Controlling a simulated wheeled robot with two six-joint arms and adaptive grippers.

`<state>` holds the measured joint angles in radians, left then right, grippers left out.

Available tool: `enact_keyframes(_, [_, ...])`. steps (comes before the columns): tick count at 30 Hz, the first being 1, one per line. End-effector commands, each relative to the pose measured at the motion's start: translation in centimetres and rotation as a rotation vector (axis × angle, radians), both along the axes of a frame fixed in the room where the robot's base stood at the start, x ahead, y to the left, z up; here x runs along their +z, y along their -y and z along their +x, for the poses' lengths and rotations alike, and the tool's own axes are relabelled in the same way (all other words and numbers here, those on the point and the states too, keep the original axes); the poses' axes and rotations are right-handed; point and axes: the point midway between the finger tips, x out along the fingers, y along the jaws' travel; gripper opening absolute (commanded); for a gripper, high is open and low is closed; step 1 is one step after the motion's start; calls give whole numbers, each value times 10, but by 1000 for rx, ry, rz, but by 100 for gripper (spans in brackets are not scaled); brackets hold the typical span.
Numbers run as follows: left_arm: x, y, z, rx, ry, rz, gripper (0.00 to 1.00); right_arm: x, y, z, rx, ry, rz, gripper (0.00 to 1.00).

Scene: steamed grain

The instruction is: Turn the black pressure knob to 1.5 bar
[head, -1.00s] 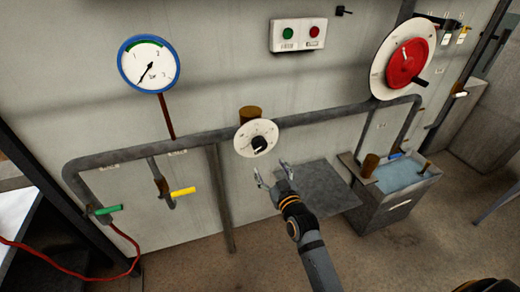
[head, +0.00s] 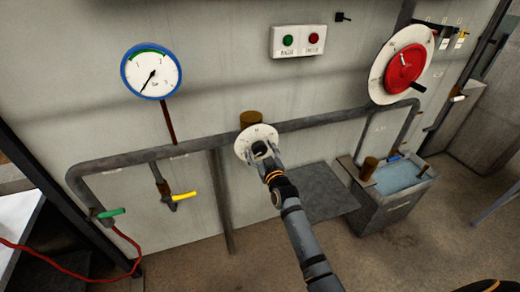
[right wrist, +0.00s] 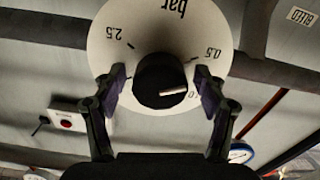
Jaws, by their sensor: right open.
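The black pressure knob (right wrist: 158,82) sits at the centre of a white dial (right wrist: 160,30) marked in bar; both also show on the pipe in the head view, dial (head: 251,134) and partly hidden knob (head: 260,148). In the upside-down right wrist view, the knob's white mark points right, towards the 0 and 0.5 end of the scale. My right gripper (right wrist: 160,92) is open, with one finger on each side of the knob. Contact is not clear. It also shows in front of the dial in the head view (head: 264,156). My left gripper is not in view.
A blue-rimmed gauge (head: 152,71) has its needle at lower left, near 0. A red wheel (head: 404,68), a button box (head: 298,41), green (head: 111,212) and yellow (head: 183,196) valve handles and a water basin (head: 391,187) stand around the pipe.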

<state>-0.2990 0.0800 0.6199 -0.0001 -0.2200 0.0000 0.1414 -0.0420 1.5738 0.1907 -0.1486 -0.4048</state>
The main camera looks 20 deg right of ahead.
Motion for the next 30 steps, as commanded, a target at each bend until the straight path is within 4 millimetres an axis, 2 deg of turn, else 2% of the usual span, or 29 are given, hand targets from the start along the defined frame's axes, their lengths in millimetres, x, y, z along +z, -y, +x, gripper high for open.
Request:
enact_keyframes(4, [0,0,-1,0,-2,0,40,0,0,0,0,0,0,72])
enact_keyframes(5, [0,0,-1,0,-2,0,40,0,0,0,0,0,0,70])
enact_keyframes(16, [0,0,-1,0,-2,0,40,0,0,0,0,0,0,19])
enact_keyframes(23, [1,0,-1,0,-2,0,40,0,0,-1,0,-1,16,17])
enact_keyframes(30, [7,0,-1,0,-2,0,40,1,0,-1,0,-5,123,17])
